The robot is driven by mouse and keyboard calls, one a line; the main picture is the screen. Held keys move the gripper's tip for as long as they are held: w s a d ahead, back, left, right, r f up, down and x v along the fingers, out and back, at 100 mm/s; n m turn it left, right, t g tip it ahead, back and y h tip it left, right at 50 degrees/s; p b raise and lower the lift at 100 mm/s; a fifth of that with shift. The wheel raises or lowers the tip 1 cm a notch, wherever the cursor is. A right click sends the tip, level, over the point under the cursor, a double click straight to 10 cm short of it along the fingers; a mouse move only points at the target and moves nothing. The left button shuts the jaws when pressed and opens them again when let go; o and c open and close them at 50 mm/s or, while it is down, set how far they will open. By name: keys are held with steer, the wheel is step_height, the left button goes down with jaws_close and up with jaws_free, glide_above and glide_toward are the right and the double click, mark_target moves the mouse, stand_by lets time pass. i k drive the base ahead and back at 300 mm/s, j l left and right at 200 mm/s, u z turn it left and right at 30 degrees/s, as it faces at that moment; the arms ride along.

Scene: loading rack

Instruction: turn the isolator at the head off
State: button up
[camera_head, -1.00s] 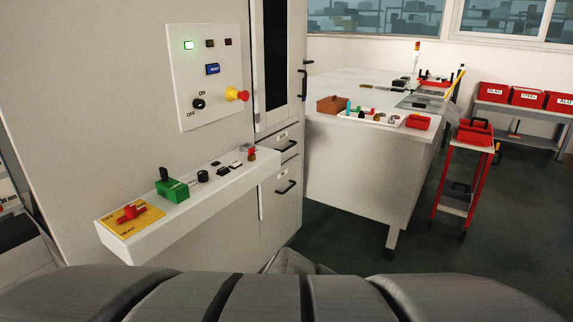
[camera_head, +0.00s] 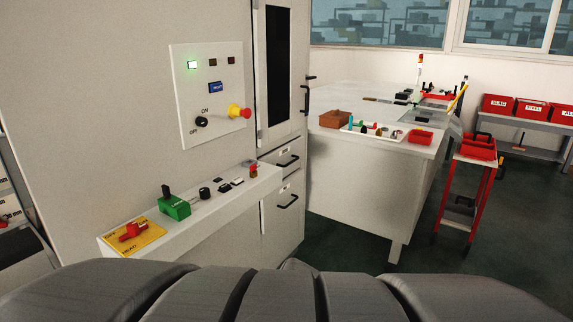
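The isolator is a red rotary handle (camera_head: 133,231) on a yellow plate (camera_head: 150,241) at the near left end of a pale sloping console (camera_head: 180,235). The plate reads HEAD along its lower edge and OFF at its left corner. The handle lies slantwise, its right end higher in the picture; I cannot tell which setting it points to. My gripper is not in view. Dark grey rounded parts of my own body fill the bottom edge and come close to the console's lower end.
Beside the isolator on the console are a green block with a dark lever (camera_head: 174,207) and black knobs (camera_head: 205,193). A wall panel (camera_head: 187,120) above has a lit green lamp and a red emergency button (camera_head: 239,111). A white bench (camera_head: 350,180) and red trolley (camera_head: 470,185) stand right.

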mark_target(134, 230)
steer(key=u, duration=1.3)
